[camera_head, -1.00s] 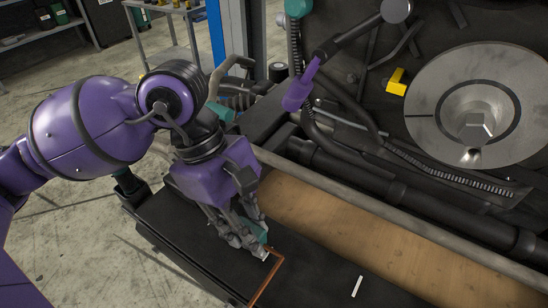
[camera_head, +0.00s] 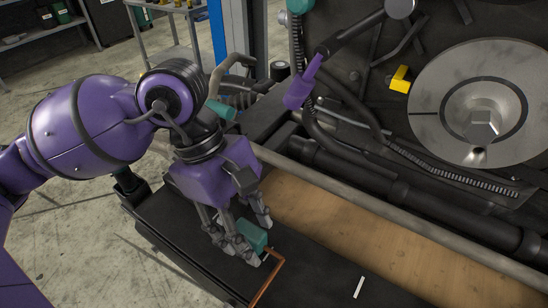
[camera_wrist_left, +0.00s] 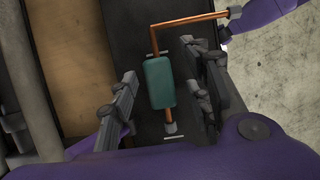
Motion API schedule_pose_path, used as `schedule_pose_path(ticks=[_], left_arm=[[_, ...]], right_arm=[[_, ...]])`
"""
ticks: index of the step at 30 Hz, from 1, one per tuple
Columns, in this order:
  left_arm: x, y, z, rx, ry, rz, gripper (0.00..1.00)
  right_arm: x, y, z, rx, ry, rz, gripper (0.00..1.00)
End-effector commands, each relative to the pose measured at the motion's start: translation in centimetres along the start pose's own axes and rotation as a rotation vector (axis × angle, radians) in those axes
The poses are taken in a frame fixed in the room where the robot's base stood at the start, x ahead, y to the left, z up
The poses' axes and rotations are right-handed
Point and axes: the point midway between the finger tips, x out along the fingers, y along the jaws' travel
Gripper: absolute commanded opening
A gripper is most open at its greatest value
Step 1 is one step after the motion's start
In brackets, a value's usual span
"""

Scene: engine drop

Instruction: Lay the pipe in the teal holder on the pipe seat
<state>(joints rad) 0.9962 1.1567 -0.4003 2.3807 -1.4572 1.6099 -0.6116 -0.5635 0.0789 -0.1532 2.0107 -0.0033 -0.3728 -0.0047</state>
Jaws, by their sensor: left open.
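The copper pipe (camera_head: 268,281) lies at the dark bench top, bent at a right angle, with grey end fittings. In the left wrist view the pipe (camera_wrist_left: 184,24) runs out of the teal holder (camera_wrist_left: 159,83), which also shows in the head view (camera_head: 253,236). My left gripper (camera_head: 247,239) is open, pointing down over the holder. In the left wrist view its fingers (camera_wrist_left: 165,80) stand on both sides of the holder with gaps visible. I cannot pick out the pipe seat with certainty.
A dark machine with a large grey disc (camera_head: 480,105), a yellow block (camera_head: 399,80) and a purple fitting (camera_head: 301,88) stands behind. A wooden board (camera_head: 370,230) lies beside the dark bench (camera_head: 320,273), which carries a white mark (camera_head: 358,287). Shelves stand at the back left.

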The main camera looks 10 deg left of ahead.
Motion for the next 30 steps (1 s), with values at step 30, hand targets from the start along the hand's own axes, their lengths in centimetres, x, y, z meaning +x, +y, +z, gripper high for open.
schedule_pose_path(ticks=[30], left_arm=[[-11.8, 0.0, 0.0, 0.001, 0.0, 0.002, 0.45]], right_arm=[[0.1, -0.1, -0.2, 0.002, 0.004, -0.001, 0.35]])
